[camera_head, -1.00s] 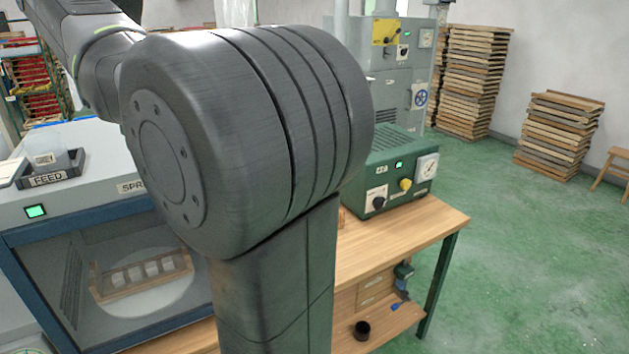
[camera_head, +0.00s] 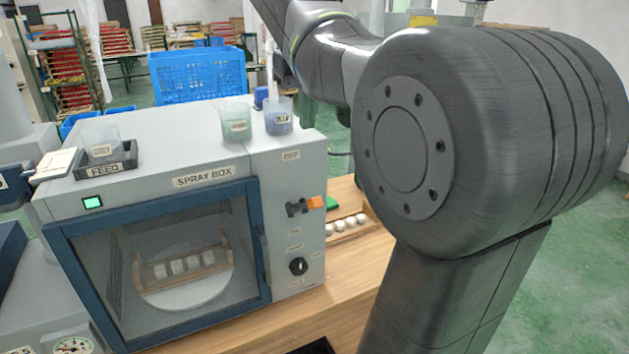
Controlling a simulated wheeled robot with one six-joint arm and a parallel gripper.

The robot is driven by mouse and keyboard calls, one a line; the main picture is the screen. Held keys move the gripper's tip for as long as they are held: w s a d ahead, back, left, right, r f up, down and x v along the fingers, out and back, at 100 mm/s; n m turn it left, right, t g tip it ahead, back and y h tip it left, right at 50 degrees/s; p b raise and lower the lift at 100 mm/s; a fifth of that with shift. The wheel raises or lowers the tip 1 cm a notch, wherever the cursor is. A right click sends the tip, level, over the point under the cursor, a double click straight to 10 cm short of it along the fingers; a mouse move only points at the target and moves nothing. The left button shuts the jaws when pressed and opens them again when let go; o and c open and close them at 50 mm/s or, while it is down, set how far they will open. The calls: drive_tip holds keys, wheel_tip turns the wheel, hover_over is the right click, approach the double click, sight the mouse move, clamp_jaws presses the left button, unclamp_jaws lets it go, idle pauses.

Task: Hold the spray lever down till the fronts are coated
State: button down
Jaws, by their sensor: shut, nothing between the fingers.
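The spray box (camera_head: 150,204) stands on the bench at left, its blue-framed window shut as far as I can see. Behind the glass, a wooden tray (camera_head: 222,264) with a row of white pieces (camera_head: 179,265) sits on a round white turntable (camera_head: 195,294). I cannot tell whether their fronts bear paint. A black lever with an orange end (camera_head: 314,203) sticks out of the box's right side and looks roughly level. A dark knob (camera_head: 298,266) is below it. My gripper is not in view; my arm fills the right side.
A feed holder with a cup (camera_head: 104,158) and two more cups, one greenish (camera_head: 236,123) and one bluish (camera_head: 279,122), stand on the box. A second wooden tray (camera_head: 344,237) with white pieces lies right of it, partly behind my arm. A blue crate (camera_head: 197,76) is behind.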

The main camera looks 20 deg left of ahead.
hover_over(306, 205)
drive_tip(key=f, duration=0.6)
drive_tip(key=w+f, duration=0.1)
drive_tip(key=f, duration=0.2)
drive_tip(key=shift+a+f+b, duration=0.2)
drive_tip(key=shift+f+b, duration=0.1)
drive_tip(key=shift+f, duration=0.05)
drive_tip(key=shift+s+d+f, duration=0.35)
drive_tip(key=shift+f, duration=0.3)
drive_tip(key=shift+s+d+f, duration=0.3)
drive_tip(key=shift+d+f, duration=0.05)
drive_tip(key=shift+f, duration=0.25)
drive_tip(key=shift+s+d+f, duration=0.15)
drive_tip(key=shift+d+f, duration=0.05)
drive_tip(key=shift+f, duration=0.25)
drive_tip(key=shift+f, duration=0.1)
